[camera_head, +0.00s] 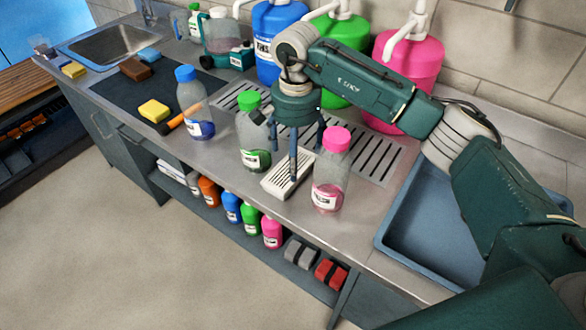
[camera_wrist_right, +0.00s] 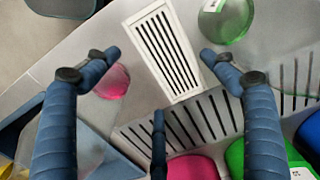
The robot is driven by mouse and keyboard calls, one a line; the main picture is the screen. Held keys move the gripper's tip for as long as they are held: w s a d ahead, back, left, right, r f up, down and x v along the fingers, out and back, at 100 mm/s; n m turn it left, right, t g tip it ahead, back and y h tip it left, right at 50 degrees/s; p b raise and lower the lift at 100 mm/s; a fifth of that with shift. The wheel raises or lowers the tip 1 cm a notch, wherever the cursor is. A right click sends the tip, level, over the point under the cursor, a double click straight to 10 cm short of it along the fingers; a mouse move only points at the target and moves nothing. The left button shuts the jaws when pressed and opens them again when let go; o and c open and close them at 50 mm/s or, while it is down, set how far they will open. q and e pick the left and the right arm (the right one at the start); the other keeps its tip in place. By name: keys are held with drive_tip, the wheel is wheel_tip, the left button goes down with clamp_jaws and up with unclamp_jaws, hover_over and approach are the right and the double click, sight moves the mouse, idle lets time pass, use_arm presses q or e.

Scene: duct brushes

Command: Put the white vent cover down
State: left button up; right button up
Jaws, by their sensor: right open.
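The white vent cover (camera_head: 277,185) is a slatted rectangle. It lies on the steel counter at the front edge of the drain grille, between the green-capped bottle (camera_head: 253,140) and the pink-capped bottle (camera_head: 330,182). It also shows whole in the right wrist view (camera_wrist_right: 163,50), with its near end by the grille slots. My right gripper (camera_head: 299,160) points down over the cover, and one finger hides part of it. In the wrist view its fingers (camera_wrist_right: 160,62) are spread apart, with nothing between them gripped. My left gripper is not in view.
A blue-capped bottle (camera_head: 194,103) and an orange-handled brush (camera_head: 182,119) are farther left. Large blue (camera_head: 272,30), green and pink (camera_head: 410,75) pump jugs stand at the back. A blue basin (camera_head: 440,225) is at the right. Several small bottles line the shelf below.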

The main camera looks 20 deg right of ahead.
drive_tip(key=shift+f, duration=0.45)
drive_tip(key=shift+a+f, duration=0.1)
drive_tip(key=shift+f, duration=0.1)
wheel_tip(320, 180, down, 4)
drive_tip(key=shift+w+f+p, duration=0.15)
drive_tip(key=shift+f+p, duration=0.05)
drive_tip(key=shift+p, duration=0.95)
drive_tip(key=shift+f, duration=0.45)
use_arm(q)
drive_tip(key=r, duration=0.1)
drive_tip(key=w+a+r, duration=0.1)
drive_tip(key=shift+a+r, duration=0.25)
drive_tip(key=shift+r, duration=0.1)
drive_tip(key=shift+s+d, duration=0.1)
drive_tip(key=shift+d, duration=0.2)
use_arm(e)
drive_tip(key=shift+r, duration=0.1)
drive_tip(key=c, duration=1.2)
